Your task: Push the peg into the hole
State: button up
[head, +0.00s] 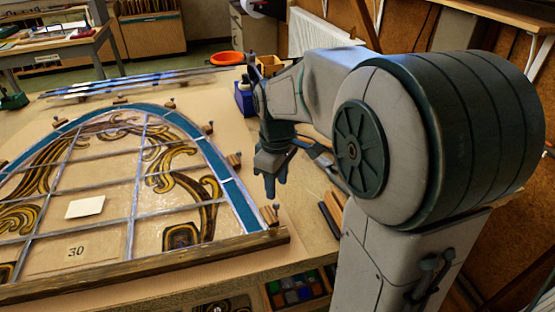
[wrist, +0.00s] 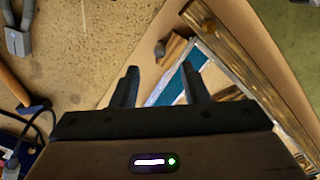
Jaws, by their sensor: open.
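My gripper (head: 270,188) is open above the right edge of the leaded panel (head: 110,190), pointing down. Both fingers show in the wrist view (wrist: 160,78), apart, with nothing seen between them. A small wooden block (head: 270,217) sits at the panel's lower right corner, below my gripper, with a small peg-like piece at its top. In the wrist view a wooden block (wrist: 172,47) lies just beyond the fingertips, with a dark rounded end (wrist: 160,49) that may be the peg. I cannot make out the hole.
Similar blocks (head: 235,160) line the panel's curved edge. A wooden bar (head: 150,268) runs along its front. Pliers (wrist: 17,35) and a wooden-handled tool (wrist: 15,88) lie left in the wrist view. Bare bench (wrist: 95,45) lies between them and the panel.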

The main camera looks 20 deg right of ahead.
aim_at(277, 204)
notch_tip(277, 204, up, 8)
jog(key=shift+f, duration=0.25)
jog(key=s+f+m+t, duration=0.1)
jog(key=s+f+m, duration=0.2)
jog(key=s, duration=0.4)
jog(key=s+f+m+t, duration=0.2)
jog(key=s+f+m, duration=0.1)
jog(key=s+m, duration=0.3)
jog(key=shift+s+f, duration=0.4)
dwell(0.5)
